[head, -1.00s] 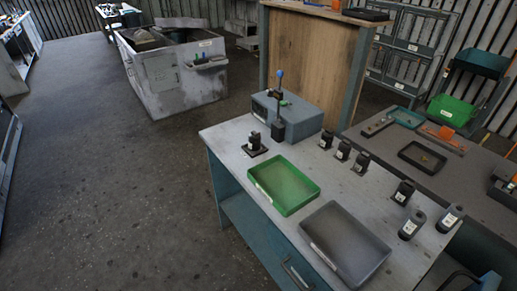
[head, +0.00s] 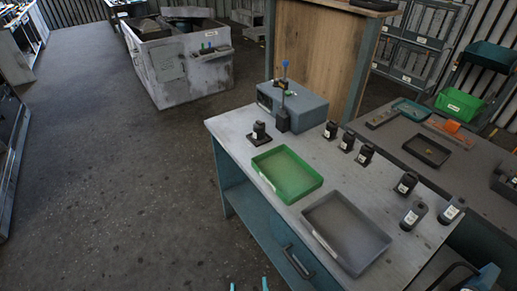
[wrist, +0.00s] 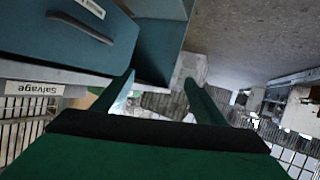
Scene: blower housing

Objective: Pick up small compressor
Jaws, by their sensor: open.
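Several small dark units with white labels stand on the light workbench (head: 232,126); I cannot tell which is the small compressor. Three small ones stand in a row at the back, a left one (head: 330,130), a middle one (head: 347,141) and a right one (head: 365,155). Another small one (head: 406,184) and two larger grey cylinders (head: 413,215) (head: 449,212) stand to the right. One more (head: 260,132) sits on a dark base at the left. My gripper (head: 249,286) shows only its teal fingertips at the bottom edge. In the wrist view my gripper (wrist: 160,78) is open and empty, near the drawer front.
A green tray (head: 287,174) and a grey tray (head: 346,232) lie along the bench's front. A grey box (head: 297,105) with a blue-topped lever stands behind. The drawer handle (head: 296,262) juts from the front. A darker table adjoins at right. Floor is clear at left.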

